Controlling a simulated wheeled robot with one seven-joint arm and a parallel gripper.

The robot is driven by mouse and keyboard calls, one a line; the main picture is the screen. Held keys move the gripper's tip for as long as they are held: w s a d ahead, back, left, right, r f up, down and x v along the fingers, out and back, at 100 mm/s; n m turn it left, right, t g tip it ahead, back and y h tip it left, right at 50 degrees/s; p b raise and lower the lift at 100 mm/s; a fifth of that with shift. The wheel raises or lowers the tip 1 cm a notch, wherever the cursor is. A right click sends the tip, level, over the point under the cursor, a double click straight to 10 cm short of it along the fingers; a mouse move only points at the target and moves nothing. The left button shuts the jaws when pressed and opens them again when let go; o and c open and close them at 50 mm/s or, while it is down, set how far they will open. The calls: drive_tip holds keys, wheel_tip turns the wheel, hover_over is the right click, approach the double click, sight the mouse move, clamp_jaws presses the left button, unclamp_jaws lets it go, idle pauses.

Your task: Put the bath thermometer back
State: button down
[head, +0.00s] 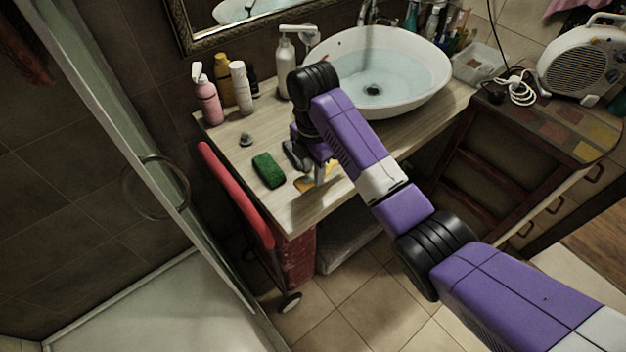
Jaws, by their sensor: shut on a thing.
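My gripper (309,171) is low over the front left of the wooden counter, pointing down. It is shut on a yellow thing (304,184), which looks like the bath thermometer. The yellow shows on both sides of a grey finger, and the rest is hidden by the gripper. I cannot tell whether it touches the counter. The white oval basin (335,45) stands behind my arm and holds clear water.
A green sponge (268,170) lies just left of my gripper, with a small dark round piece (245,139) behind it. A pink bottle (207,98), other bottles and a white pump dispenser (285,68) stand at the back. A red chair back (236,195) borders the counter's left edge.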

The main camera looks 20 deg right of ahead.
drive_tip(key=shift+f, duration=1.9)
drive_tip(key=c, duration=1)
unclamp_jaws()
wheel_tip(320, 180, up, 11)
drive_tip(key=shift+f+p, duration=0.15)
drive_tip(key=shift+p, duration=0.95)
drive_tip(key=shift+r+p, duration=0.5)
drive_tip(key=shift+r, duration=0.2)
